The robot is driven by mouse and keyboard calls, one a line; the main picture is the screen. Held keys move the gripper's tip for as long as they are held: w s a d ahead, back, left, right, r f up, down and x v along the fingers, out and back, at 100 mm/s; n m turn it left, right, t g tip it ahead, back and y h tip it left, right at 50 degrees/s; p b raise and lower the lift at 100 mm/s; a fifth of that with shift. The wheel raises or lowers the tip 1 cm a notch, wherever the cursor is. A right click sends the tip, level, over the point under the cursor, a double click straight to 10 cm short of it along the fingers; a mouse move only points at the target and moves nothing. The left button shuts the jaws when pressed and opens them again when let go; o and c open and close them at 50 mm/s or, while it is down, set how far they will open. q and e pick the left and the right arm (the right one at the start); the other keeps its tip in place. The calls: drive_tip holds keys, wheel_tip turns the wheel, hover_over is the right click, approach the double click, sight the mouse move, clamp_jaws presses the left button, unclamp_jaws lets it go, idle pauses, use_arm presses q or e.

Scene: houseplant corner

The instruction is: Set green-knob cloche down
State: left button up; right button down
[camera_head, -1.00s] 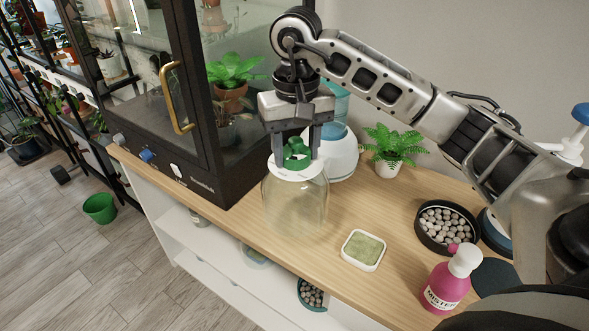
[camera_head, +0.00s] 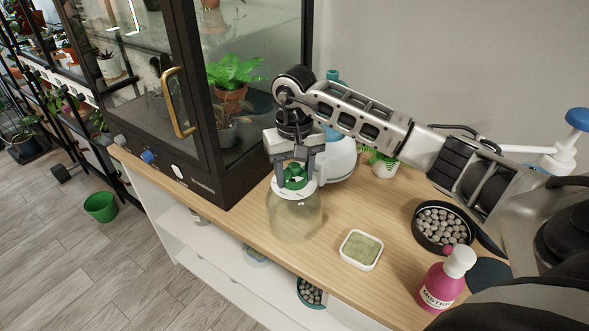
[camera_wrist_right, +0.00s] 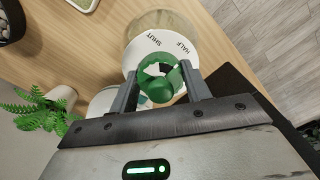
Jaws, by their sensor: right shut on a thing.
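The cloche (camera_head: 295,216) is a clear glass jar with a white top disc and a green knob (camera_head: 295,174). It is upright at the front left part of the wooden counter, next to the black cabinet. My right gripper (camera_head: 296,178) is above it, with its fingers shut on the green knob. In the right wrist view the fingers (camera_wrist_right: 163,88) stand on both sides of the knob (camera_wrist_right: 155,84), over the white disc marked SHUT and HALF (camera_wrist_right: 160,48). I cannot tell for certain whether the cloche's base touches the counter. My left gripper is not in view.
A small white tray with a green pad (camera_head: 361,250) lies right of the cloche. A black bowl of pebbles (camera_head: 443,228), a pink bottle (camera_head: 443,283) and a potted fern (camera_head: 383,165) stand farther right. A white and blue vessel (camera_head: 340,158) is behind. The glass-doored cabinet (camera_head: 222,178) stands left.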

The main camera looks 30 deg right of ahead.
drive_tip(key=shift+r, duration=0.1)
drive_tip(key=c, duration=0.7)
unclamp_jaws()
drive_tip(key=shift+f, duration=0.2)
drive_tip(key=shift+r, duration=0.3)
wheel_tip(320, 180, up, 12)
drive_tip(key=shift+f+b, duration=0.15)
drive_tip(key=shift+b, duration=0.55)
